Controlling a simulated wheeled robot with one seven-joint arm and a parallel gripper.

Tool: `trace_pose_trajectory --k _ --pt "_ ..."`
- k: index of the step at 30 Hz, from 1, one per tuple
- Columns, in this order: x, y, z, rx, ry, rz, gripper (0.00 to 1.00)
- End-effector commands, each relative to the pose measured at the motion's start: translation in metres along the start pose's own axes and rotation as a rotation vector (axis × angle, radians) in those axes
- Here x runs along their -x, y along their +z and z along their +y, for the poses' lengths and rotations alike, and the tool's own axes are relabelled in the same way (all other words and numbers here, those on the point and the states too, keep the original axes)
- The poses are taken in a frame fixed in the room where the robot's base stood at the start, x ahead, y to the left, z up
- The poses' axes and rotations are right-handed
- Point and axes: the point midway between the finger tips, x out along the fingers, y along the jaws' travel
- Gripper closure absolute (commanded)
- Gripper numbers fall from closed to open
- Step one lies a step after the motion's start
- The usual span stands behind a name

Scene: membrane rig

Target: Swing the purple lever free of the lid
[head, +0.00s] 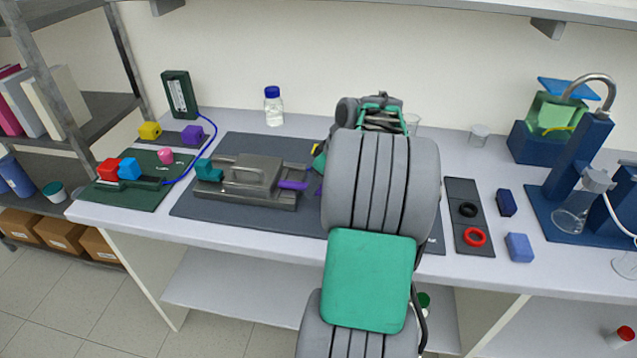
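The grey metal rig (247,178) sits on a dark mat at the left middle of the bench. Its lid carries a raised grey handle. The purple lever (293,185) sticks out to the right from the rig's right end, low beside the lid. Whether it overlaps the lid cannot be told. A teal block (208,170) is at the rig's left end. My arm stands in front of the bench, right of the rig. My gripper is hidden behind my arm; another bit of purple and some yellow and green show at the arm's left edge.
A green board (128,192) with coloured blocks lies left of the rig, joined by a blue cable to a dark box (179,94). A bottle (273,107) stands behind. Right of my arm are a tray (463,190) with rings, blue blocks and a blue stand (580,165).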

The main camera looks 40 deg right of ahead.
Motion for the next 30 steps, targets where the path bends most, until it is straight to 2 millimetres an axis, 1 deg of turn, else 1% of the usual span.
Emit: trace_pose_trajectory --k 1,2,17,30 --pt "0.0001 0.0 0.0 0.0 0.0 0.0 0.56" --pt "0.0001 0.0 0.0 0.0 0.0 0.0 0.58" --pt "0.0007 -0.0002 0.0008 -0.001 0.002 0.001 0.99" --pt "0.0014 -0.0006 0.0016 -0.003 0.005 0.002 1.0"
